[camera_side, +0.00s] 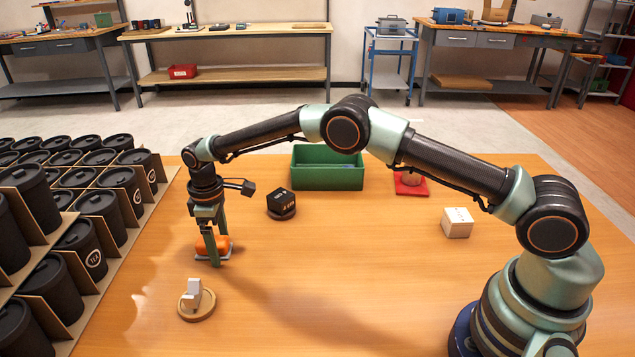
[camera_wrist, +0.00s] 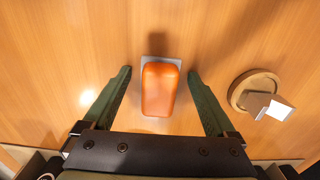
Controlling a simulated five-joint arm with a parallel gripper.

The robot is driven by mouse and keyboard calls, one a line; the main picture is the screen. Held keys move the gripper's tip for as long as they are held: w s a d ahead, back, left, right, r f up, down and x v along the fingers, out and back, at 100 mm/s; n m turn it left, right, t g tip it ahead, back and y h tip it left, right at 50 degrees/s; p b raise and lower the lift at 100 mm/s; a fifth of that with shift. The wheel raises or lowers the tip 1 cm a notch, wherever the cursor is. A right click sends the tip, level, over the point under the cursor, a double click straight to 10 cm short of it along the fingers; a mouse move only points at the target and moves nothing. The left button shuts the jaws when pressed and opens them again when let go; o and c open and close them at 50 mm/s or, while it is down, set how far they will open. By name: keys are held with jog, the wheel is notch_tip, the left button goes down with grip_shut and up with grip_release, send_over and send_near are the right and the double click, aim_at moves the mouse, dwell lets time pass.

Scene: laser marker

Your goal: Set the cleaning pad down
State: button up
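The cleaning pad, an orange block on a thin light grey base (camera_side: 212,247), appears to rest on the wooden table at left of centre in the side view. In the wrist view the pad (camera_wrist: 160,90) lies between my two green fingers. My gripper (camera_side: 216,254) points down over the pad and is open. In the wrist view a gap shows on each side between the fingers and the orange body. One finger hides part of the pad in the side view.
A round wooden stand with a white block (camera_side: 196,298) is close by. A black box on a round base (camera_side: 282,204), a green bin (camera_side: 327,168), a red pad (camera_side: 411,186) and a white box (camera_side: 457,222) stand further off. Racked black canisters (camera_side: 95,240) line the left.

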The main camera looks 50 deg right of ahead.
jog(key=shift+r, duration=0.1)
notch_tip(320, 180, up, 12)
notch_tip(320, 180, up, 8)
jog(key=m+t, duration=0.1)
jog(key=m, duration=0.1)
send_over(219, 240)
jog(key=s+d, duration=0.2)
jog(key=d, duration=0.2)
jog(key=s+d+r+m+t, duration=0.2)
jog(key=s+d+r, duration=0.4)
jog(key=s+r, duration=0.1)
jog(key=s+d+f+m+t, duration=0.1)
jog(key=s+d, duration=0.3)
jog(key=s, duration=0.4)
jog(key=s+d+f+m+t, duration=0.1)
jog(key=s+d+m, duration=0.3)
jog(key=s, duration=0.4)
jog(key=shift+s+f+t, duration=0.3)
jog(key=shift+s, duration=0.1)
jog(key=shift+d, duration=0.1)
